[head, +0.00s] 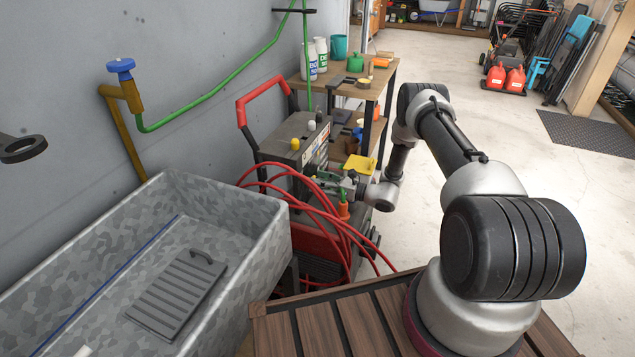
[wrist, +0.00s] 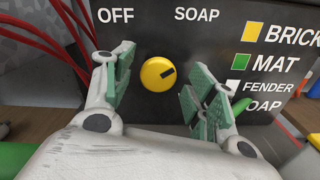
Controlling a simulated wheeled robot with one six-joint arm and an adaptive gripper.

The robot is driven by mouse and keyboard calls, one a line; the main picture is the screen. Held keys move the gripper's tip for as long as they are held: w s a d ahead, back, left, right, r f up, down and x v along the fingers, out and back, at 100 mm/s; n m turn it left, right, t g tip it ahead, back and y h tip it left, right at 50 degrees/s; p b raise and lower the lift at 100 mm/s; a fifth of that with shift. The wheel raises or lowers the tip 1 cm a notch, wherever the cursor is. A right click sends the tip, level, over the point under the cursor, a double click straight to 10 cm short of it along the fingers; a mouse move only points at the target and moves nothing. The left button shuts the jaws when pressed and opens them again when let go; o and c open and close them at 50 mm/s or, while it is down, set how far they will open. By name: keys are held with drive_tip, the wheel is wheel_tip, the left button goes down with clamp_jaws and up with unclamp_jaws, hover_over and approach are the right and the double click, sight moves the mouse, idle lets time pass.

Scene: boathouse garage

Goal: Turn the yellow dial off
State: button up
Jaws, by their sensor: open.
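The yellow dial (wrist: 157,75) is round and sits on the dark front panel (wrist: 200,50) of a machine in the wrist view. My gripper (wrist: 160,80) is open, with one green-padded finger on each side of the dial. I see gaps between the fingers and the dial, and nothing is held. In the head view my gripper (head: 332,184) is at the machine (head: 285,152), and I cannot make out the dial there.
Red hoses (head: 345,232) loop beside the machine, close to my gripper. A grey stone-patterned sink (head: 245,215) stands at the left. A wooden shelf table (head: 345,88) with bottles is behind the machine. Red fuel cans (head: 506,78) stand far right. The floor at right is open.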

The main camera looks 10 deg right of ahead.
drive_tip(key=shift+w+a, duration=0.3)
drive_tip(key=shift+a, duration=0.15)
drive_tip(key=shift+c, duration=0.2)
drive_tip(key=c, duration=0.9)
drive_tip(key=shift+n, duration=2.3)
drive_tip(key=shift+c, duration=0.4)
drive_tip(key=o, duration=1)
drive_tip(key=shift+s, duration=0.1)
drive_tip(key=v, duration=0.7)
drive_tip(key=shift+s+d, duration=0.1)
drive_tip(key=shift+s, duration=0.05)
